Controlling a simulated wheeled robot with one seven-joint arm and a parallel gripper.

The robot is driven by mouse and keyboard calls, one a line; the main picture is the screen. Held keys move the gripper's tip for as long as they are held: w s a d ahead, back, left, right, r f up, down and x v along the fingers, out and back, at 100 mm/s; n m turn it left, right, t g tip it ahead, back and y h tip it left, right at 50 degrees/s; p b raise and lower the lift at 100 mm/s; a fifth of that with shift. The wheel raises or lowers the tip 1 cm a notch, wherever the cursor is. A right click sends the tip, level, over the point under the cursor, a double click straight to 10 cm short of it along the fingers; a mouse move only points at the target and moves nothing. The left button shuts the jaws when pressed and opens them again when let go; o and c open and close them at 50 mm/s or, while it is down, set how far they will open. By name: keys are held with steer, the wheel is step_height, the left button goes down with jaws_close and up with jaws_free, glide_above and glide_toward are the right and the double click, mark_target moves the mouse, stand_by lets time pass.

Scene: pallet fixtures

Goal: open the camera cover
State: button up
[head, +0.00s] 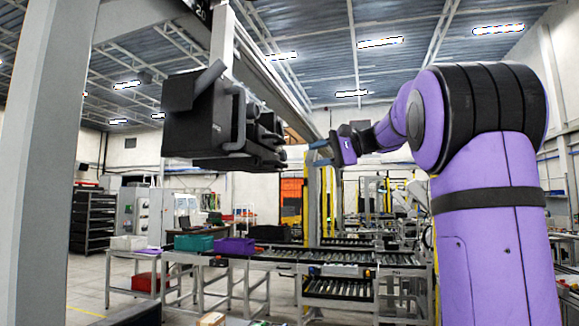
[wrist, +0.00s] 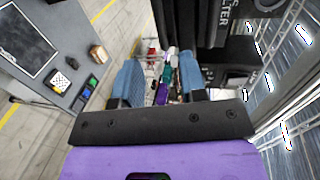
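A black camera housing (head: 195,125) hangs from a mount below an overhead beam, left of centre in the head view. A flap-like plate tilts up at its top left, and bars stand along its right side. Which part is the cover I cannot tell for sure. In the wrist view a black housing (wrist: 235,45) with white lettering, partly reading "LTER", fills the upper middle and right. My gripper (head: 318,154) is to the right of the housing, apart from it in the head view. In the wrist view its blue fingers (wrist: 158,65) are spread with nothing held between them.
A grey pillar (head: 45,160) stands at the left, and the overhead beam (head: 270,65) runs above the housing. A roller conveyor (head: 345,258) and a table with bins (head: 195,242) lie below. A grey surface (wrist: 50,55) with small items shows in the wrist view.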

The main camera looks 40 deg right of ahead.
mark_target(282, 164)
steer(key=x, duration=1)
steer(key=shift+w+a, duration=0.25)
